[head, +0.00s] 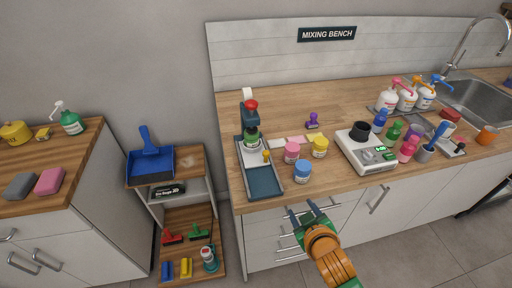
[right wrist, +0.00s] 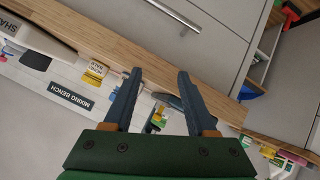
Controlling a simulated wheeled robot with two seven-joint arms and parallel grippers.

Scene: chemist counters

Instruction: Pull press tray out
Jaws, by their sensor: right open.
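The press (head: 251,120) stands at the left end of the mixing bench, with a red knob on top and a green-topped bottle at its middle. My left gripper is out of view.
Pink (head: 291,152), yellow (head: 320,148) and blue (head: 302,172) jars stand right of the tray. A white scale (head: 366,152) and several bottles are farther right. Drawer handles (head: 290,247) stick out below the bench. A shelf cart (head: 193,226) stands left of the bench.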

